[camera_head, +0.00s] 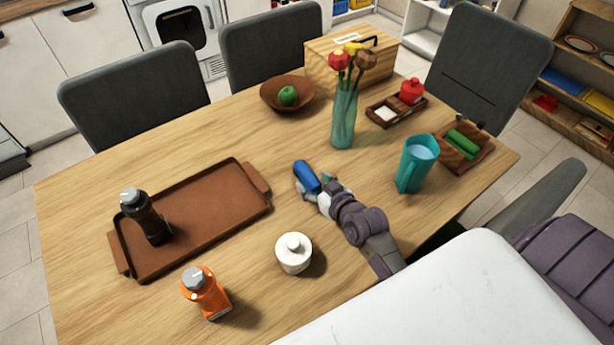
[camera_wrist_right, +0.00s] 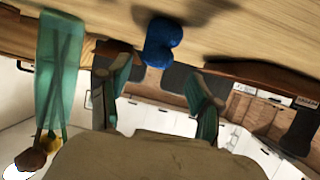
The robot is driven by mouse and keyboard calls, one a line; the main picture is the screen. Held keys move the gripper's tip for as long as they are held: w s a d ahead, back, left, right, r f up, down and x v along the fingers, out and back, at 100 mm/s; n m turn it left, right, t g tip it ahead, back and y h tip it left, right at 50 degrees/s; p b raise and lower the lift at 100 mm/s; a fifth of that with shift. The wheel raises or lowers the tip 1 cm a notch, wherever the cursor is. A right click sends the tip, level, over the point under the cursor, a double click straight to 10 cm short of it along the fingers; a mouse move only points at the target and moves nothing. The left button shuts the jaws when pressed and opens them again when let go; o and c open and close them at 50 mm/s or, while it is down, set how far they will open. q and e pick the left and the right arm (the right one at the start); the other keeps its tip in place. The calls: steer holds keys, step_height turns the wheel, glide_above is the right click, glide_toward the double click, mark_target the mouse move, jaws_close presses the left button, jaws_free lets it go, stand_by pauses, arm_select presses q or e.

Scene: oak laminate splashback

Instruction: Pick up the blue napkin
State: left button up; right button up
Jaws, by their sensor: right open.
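The blue napkin (camera_head: 307,176) is a rounded, rolled-looking bundle on the wooden table, right of the brown tray. My right gripper (camera_head: 315,190) is open at its near end, with fingers to either side, and partly hides it. In the right wrist view, where the table is at the top, the napkin (camera_wrist_right: 162,42) lies ahead, between the lines of the two open fingers (camera_wrist_right: 157,82). I cannot tell whether the fingers touch it. My left gripper is not in view.
A teal vase of flowers (camera_head: 344,118) stands behind the napkin and a teal pitcher (camera_head: 415,168) to its right. A white lidded jar (camera_head: 293,254) is nearer me. The brown tray (camera_head: 205,215) with a dark bottle (camera_head: 146,218) is left. An orange bottle (camera_head: 205,294) stands near the front.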

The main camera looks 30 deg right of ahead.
mark_target(308, 173)
steer(key=w, duration=0.2)
steer(key=w+f, duration=0.1)
steer(key=shift+w+d, duration=0.3)
steer(key=shift+w, duration=0.1)
steer(key=shift+w+f, duration=0.25)
steer(key=shift+w, duration=0.2)
steer(key=shift+r, duration=0.1)
steer(key=shift+s, duration=0.1)
steer(key=shift+c, duration=0.9)
steer(key=c, duration=1)
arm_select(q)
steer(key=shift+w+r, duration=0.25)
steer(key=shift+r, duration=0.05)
arm_select(e)
steer(key=shift+o, duration=0.2)
arm_select(q)
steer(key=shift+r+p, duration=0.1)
steer(key=shift+p, duration=0.2)
